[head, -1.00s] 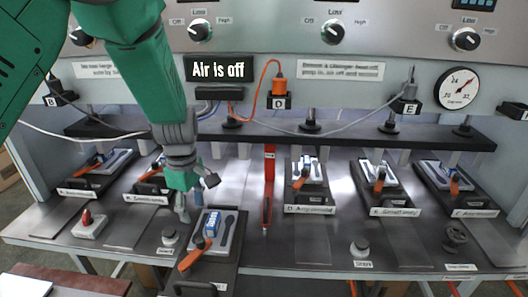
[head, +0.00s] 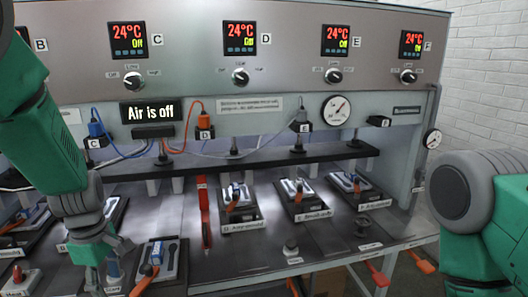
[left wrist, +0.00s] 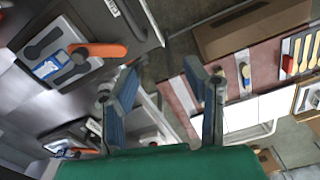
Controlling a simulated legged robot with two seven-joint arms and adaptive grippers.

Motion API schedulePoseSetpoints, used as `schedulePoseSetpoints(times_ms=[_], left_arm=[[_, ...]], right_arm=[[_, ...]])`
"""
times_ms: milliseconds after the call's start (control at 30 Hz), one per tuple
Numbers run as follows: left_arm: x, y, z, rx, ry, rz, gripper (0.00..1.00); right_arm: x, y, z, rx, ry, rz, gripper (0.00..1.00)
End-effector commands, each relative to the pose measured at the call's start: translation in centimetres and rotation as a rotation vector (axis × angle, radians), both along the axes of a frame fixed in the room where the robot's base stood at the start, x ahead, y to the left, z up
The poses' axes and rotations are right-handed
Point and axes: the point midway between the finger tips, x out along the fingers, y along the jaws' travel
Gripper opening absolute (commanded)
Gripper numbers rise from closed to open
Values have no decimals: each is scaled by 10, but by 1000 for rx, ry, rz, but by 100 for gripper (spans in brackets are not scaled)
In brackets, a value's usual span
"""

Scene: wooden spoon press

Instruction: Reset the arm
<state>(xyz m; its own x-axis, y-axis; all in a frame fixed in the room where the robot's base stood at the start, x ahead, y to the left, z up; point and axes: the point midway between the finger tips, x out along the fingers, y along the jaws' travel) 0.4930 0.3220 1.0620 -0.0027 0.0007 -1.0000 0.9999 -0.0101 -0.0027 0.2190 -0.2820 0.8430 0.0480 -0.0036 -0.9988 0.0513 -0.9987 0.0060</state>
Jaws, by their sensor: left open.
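My left arm comes in from the left of the head view and points down over the press bench. My left gripper (head: 103,275) is low at the left, beside a mould with an orange handle (head: 150,262). In the left wrist view its two blue-grey fingers (left wrist: 165,80) are spread apart with nothing between them. A spoon-shaped mould tray (left wrist: 50,58) with an orange handle (left wrist: 98,50) lies left of the fingers there. My right arm shows only as a green and grey link at the right edge of the head view; its gripper is out of frame.
The press carries an "Air is off" sign (head: 150,111), a pressure gauge (head: 336,110) and several temperature displays. Several moulds, such as the D mould (head: 240,207), sit on the bench. In the left wrist view a reddish board (left wrist: 172,90) and a cardboard box (left wrist: 250,30) show.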

Motion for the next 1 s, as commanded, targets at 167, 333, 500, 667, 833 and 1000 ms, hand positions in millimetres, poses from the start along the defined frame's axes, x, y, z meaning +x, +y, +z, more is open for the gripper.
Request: schedulePoseSetpoints(times_ms=[167, 333, 500, 667, 833, 1000], left_arm=[[-12, 4, -35, 27, 13, -82, 42], [-28, 8, -74, 57, 26, -193, 42], [-56, 11, -123, 91, 38, -353, 42], [-96, 12, -189, 120, 62, -588, 42], [-173, 1, -283, 115, 80, -1009, 42], [-244, -24, -339, 68, 31, -1403, 42]], right_arm=[[0, 0, -10, 0, 0, 0, 40], [0, 0, -21, 0, -1, 0, 40], [0, 0, -35, 0, 0, 0, 40], [0, 0, -57, 0, 0, 0, 40], [-1, 0, -95, 0, 0, 0, 40], [-1, 0, -125, 0, 1, 0, 40]])
